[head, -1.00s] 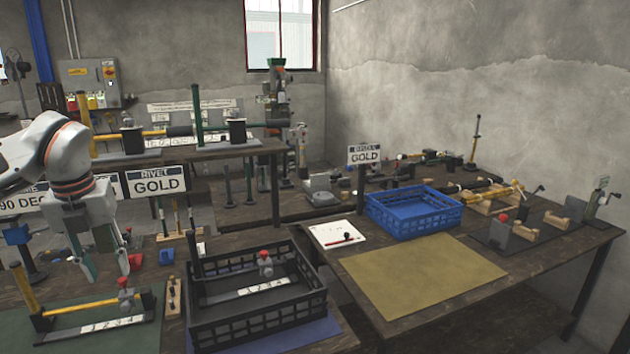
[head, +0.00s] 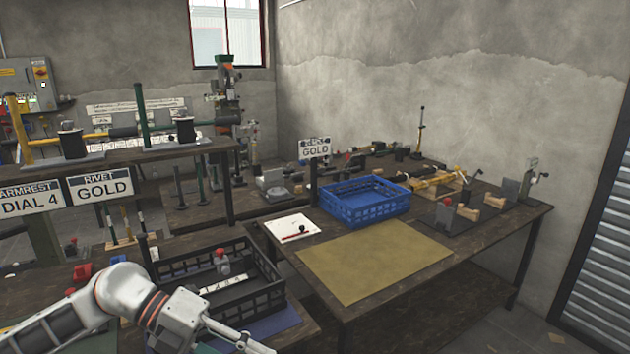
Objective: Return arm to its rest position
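My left arm comes in low at the left, a white and grey arm with an orange-brown ring. Its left gripper (head: 238,341) hangs at the bottom edge, in front of the black crate. Its fingers look apart with nothing seen between them, but the lower part is cut off by the frame. The black crate (head: 275,290) stands on the left bench and holds a rivet press (head: 222,262) with a red knob and a numbered white strip. The arm hides the crate's front left corner. My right arm and gripper are not in view.
A blue crate (head: 365,212) and a tan mat (head: 375,262) lie on the right bench, beside a white sheet (head: 291,228). The mat is bare.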

